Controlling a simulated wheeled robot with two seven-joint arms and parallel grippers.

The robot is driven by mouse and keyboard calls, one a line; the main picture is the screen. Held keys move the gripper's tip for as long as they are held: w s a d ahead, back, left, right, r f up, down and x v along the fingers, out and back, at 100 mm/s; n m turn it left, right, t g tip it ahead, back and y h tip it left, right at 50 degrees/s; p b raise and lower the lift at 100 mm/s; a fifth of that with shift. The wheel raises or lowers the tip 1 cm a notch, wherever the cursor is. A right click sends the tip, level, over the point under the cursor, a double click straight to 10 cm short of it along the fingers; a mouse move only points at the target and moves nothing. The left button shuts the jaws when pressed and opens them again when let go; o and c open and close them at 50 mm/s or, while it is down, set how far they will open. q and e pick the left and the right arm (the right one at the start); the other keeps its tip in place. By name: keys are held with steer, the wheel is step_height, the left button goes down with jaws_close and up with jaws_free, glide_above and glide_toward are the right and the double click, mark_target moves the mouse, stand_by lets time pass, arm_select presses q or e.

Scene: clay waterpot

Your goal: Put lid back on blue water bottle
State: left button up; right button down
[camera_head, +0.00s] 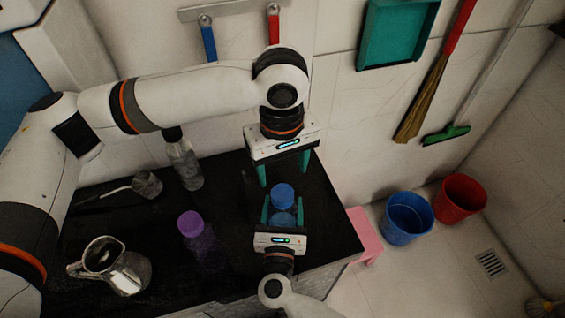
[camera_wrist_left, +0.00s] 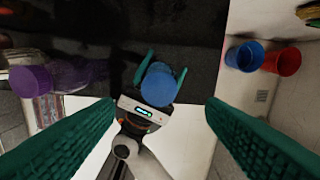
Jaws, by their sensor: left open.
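The blue water bottle (camera_head: 283,219) stands near the right end of the black counter. A blue lid (camera_head: 282,193) shows at its top; I cannot tell whether it is seated. In the left wrist view the lid (camera_wrist_left: 158,88) is a round blue disc near the middle, hiding part of the bottle. My left gripper (camera_head: 284,176) is open and empty, pointing down above and behind the lid. My right gripper (camera_head: 283,208) comes from the front, with one finger on each side of the bottle. I cannot tell whether its fingers press on it.
A purple-capped bottle (camera_head: 191,225), a metal jug (camera_head: 117,267) and a clear bottle (camera_head: 184,163) stand to the left on the counter (camera_head: 335,220). Blue (camera_head: 407,219) and red (camera_head: 460,202) buckets and a pink stool (camera_head: 366,238) are right of it. Tools hang on the wall behind.

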mark_target(282, 193)
arm_select(q)
steer(key=n, duration=0.3)
steer(key=shift+r+n, duration=0.1)
steer(key=shift+n, duration=0.3)
steer(key=shift+f, duration=4.05)
